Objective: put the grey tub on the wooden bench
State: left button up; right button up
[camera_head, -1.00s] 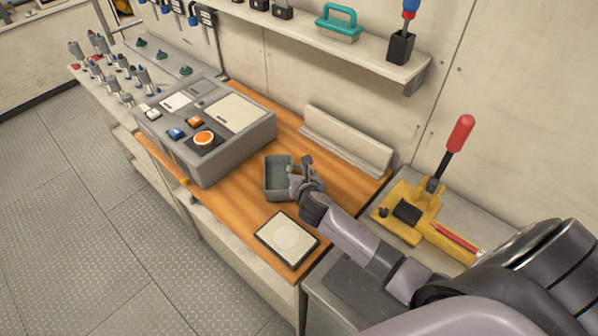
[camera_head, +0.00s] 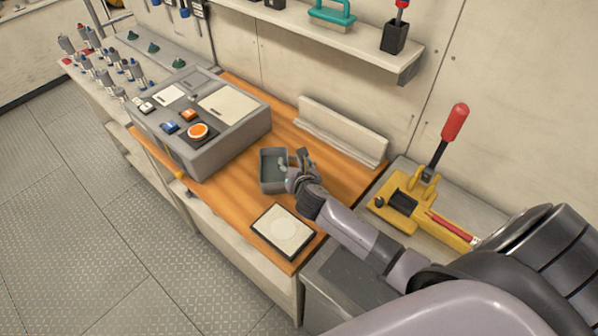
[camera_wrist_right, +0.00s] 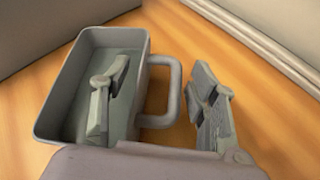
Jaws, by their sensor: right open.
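The grey tub (camera_head: 271,173) sits upright on the wooden bench (camera_head: 226,194), between the grey control box and my right gripper. In the right wrist view the tub (camera_wrist_right: 53,98) shows a loop handle (camera_wrist_right: 175,90) on its right side. My right gripper (camera_head: 294,162) is open at the tub's right side. In the right wrist view one finger is over or inside the tub and the other is beyond the handle, so the tub wall and handle lie between the fingers (camera_wrist_right: 160,105). I cannot tell whether either finger touches the tub. My left gripper is out of view.
A grey control box (camera_head: 205,125) with buttons stands left of the tub. A framed pale pad (camera_head: 283,231) lies in front. A pale ledge (camera_head: 341,135) runs behind. A yellow tool with a red-handled lever (camera_head: 410,200) stands right. A shelf (camera_head: 350,40) hangs above.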

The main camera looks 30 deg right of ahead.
jog(key=v, duration=1.1)
jog(key=shift+s, duration=0.1)
